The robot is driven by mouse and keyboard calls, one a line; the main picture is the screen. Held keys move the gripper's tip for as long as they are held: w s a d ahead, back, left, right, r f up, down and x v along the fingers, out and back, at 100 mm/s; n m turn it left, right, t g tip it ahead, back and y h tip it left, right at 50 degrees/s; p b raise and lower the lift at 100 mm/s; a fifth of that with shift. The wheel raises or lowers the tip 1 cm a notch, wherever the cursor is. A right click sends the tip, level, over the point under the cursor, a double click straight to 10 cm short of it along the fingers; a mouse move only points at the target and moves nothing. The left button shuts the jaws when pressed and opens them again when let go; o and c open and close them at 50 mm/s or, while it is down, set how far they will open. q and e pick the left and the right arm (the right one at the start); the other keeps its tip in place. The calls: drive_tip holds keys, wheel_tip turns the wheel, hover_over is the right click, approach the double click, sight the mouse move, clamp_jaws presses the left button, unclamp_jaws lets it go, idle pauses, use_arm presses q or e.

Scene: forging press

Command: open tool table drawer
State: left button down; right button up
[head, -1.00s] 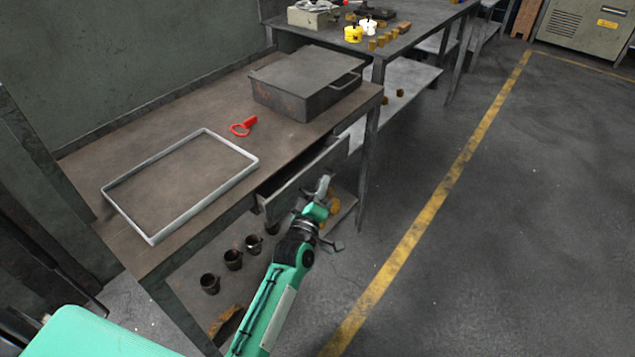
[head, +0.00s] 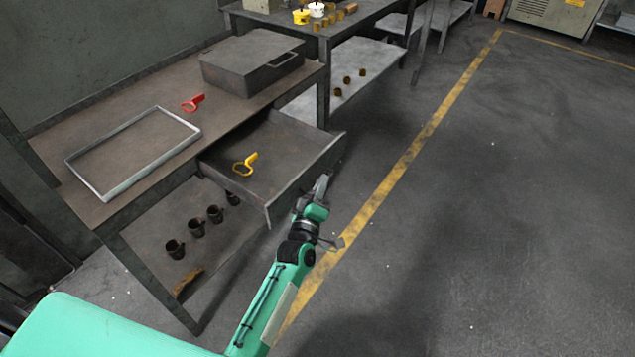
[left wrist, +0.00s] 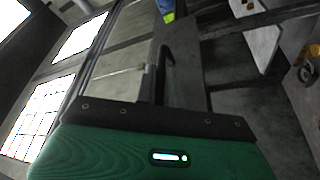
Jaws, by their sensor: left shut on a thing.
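The tool table (head: 150,88) stands at the left in the head view. Its drawer (head: 290,163) is pulled well out, and a yellow-handled tool (head: 245,164) lies inside it. My left gripper (head: 322,186) is at the drawer's front panel, shut on the drawer handle, which the fingers mostly hide. In the left wrist view, the gripper's dark finger (left wrist: 178,60) shows close up. My right gripper is not in view.
On the tabletop are a metal frame tray (head: 118,192), a red tool (head: 192,103) and a grey metal box (head: 250,62). Several dark cups (head: 197,228) stand on the shelf below. Open floor (head: 480,200) lies to the right.

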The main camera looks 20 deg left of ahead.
use_arm(q)
drive_tip(key=shift+s+d, duration=0.15)
drive_tip(key=shift+d, duration=0.25)
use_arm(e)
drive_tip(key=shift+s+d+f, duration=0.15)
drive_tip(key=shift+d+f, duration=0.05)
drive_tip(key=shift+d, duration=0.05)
use_arm(q)
drive_tip(key=c, duration=1.5)
unclamp_jaws()
drive_tip(key=v, duration=1.3)
drive_tip(key=shift+s, duration=0.4)
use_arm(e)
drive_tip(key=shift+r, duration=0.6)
use_arm(q)
drive_tip(key=shift+f, duration=0.1)
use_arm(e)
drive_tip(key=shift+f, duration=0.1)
